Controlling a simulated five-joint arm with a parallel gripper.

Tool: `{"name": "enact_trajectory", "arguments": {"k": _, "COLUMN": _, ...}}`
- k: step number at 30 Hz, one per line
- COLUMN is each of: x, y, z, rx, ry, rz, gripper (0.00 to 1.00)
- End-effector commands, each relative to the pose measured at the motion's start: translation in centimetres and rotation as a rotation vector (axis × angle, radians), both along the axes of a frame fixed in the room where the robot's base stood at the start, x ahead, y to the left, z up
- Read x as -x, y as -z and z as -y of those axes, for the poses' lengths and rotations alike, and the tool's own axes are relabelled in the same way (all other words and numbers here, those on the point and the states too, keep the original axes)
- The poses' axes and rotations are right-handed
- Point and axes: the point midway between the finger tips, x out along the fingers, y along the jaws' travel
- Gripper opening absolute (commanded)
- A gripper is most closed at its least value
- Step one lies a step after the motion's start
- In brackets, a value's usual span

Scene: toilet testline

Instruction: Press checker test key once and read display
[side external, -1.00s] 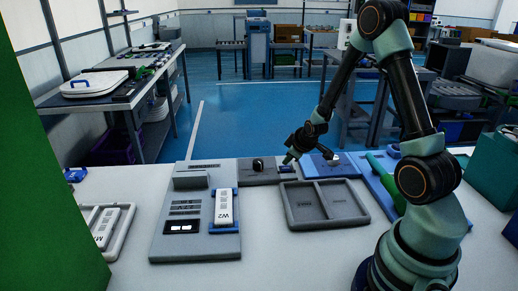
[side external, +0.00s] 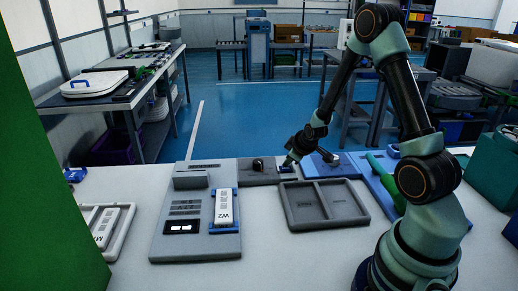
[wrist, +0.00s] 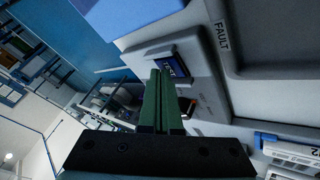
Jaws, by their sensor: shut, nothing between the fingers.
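My gripper (side external: 287,163) is shut and empty, pointing down at the right end of a low grey box (side external: 258,178). In the wrist view its fingertips (wrist: 160,76) are at the edge of a dark blue key (wrist: 172,67) with white lettering that looks like TEST. I cannot tell whether they touch it or whether it is pressed in. The large grey checker (side external: 165,200) stands to the left. Its small black display (side external: 182,227) shows white marks too small to read. A white W2 piece (side external: 224,205) sits in its blue holder.
A grey two-compartment tray (side external: 347,222) lies in front of my gripper; the wrist view shows the word FAULT beside one compartment. A white tray (side external: 122,238) holds another white piece at left.

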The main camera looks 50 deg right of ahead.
Motion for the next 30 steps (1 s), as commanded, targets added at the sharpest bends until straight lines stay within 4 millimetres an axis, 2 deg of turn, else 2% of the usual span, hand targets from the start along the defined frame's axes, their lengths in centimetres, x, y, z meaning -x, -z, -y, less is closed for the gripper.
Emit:
{"name": "enact_trajectory", "arguments": {"k": 16, "x": 0.0, "y": 0.3, "z": 0.0, "rx": -0.001, "ry": 0.000, "rz": -0.001, "gripper": 0.00}}
{"name": "enact_trajectory", "arguments": {"k": 30, "x": 0.1, "y": -1.3, "z": 0.0, "rx": -0.001, "ry": 0.000, "rz": -0.001, "gripper": 0.00}}
